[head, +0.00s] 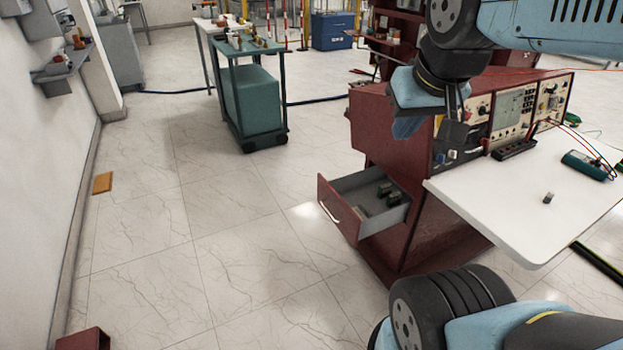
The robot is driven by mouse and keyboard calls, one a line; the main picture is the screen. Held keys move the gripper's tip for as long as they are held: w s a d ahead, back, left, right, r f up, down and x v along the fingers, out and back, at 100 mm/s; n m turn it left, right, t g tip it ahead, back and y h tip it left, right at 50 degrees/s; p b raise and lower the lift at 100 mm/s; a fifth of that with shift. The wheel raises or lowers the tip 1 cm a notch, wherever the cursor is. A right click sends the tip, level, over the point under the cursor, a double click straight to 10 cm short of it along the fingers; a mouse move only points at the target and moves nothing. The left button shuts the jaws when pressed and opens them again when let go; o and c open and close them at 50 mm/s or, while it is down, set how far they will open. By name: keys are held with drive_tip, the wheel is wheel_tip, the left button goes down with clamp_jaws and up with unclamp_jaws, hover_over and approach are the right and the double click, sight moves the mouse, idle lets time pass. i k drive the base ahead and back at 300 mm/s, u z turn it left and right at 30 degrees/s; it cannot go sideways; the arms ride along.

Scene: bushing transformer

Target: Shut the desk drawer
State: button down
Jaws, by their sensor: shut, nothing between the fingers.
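The desk drawer (341,211) stands pulled out from the dark red desk (448,232), with its red front and pale handle (329,212) facing left. A few small dark objects lie in its grey tray. My gripper (408,128) is shut and empty. In the picture it is above and to the right of the drawer, in front of the desk's upper cabinet, and it appears apart from the drawer. My arm hides part of the cabinet top.
A white tabletop (540,200) with a green meter (588,165) juts out at right. Instrument panels (513,110) stand behind it. A teal cart (249,95) stands farther back.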

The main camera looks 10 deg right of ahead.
sight(337, 197)
drive_tip(key=u, duration=0.05)
drive_tip(key=i, duration=0.95)
drive_tip(key=z, duration=0.1)
